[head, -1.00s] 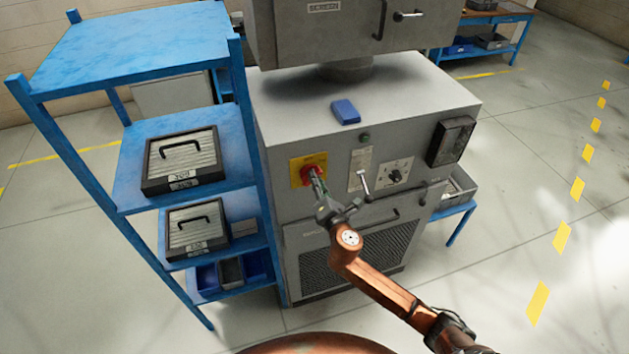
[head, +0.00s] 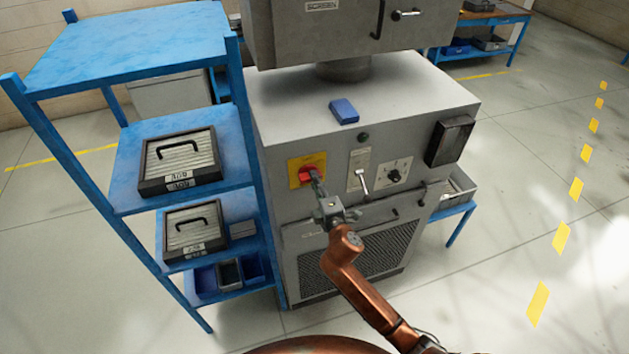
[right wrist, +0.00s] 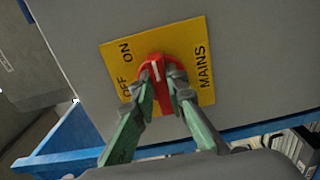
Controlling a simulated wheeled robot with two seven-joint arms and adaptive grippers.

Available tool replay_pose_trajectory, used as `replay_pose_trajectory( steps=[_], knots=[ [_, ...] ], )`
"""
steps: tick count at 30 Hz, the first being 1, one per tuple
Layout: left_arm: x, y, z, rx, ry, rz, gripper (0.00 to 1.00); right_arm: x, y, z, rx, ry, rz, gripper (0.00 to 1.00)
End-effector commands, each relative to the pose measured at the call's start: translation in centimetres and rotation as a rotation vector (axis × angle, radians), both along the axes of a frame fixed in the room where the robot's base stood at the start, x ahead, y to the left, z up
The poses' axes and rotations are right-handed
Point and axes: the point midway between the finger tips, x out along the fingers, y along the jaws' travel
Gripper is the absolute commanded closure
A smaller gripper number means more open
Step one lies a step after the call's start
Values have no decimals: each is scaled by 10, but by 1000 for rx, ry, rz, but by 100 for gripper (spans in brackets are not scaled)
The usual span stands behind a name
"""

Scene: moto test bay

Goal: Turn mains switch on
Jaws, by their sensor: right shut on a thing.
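The mains switch is a red knob (head: 306,175) on a yellow plate (head: 319,160), on the front of the grey machine. In the right wrist view the red knob (right wrist: 157,68) carries a white line, and the yellow plate (right wrist: 190,48) reads OFF, ON and MAINS. The line runs nearly upright in that picture; I cannot tell firmly which word it marks. My right gripper (head: 316,183) is shut on the knob. Its two fingers (right wrist: 162,88) sit on either side of the knob and hide part of it. My left gripper is not in view.
A small lever (head: 363,181) and a black dial (head: 394,175) sit right of the plate. A blue shelf rack (head: 128,50) with cases stands close on the left. A blue box (head: 344,110) lies on the machine top. Floor at right is clear.

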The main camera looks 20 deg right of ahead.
Motion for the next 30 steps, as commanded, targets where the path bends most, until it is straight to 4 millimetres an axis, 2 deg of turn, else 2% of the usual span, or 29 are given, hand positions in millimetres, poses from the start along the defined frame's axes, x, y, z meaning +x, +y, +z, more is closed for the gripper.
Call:
replay_pose_trajectory(
  steps=[15, 16, 23, 30],
  knots=[
    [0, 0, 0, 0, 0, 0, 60, 0, 0, -1, 22, 2, -1, 100],
    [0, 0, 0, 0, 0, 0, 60, 0, 0, -1, 22, 2, -1, 86],
    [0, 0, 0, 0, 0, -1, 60, 0, 0, -1, 21, 2, 0, 71],
    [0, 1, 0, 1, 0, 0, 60, 0, 0, 0, 20, 1, 0, 70]
  ],
)
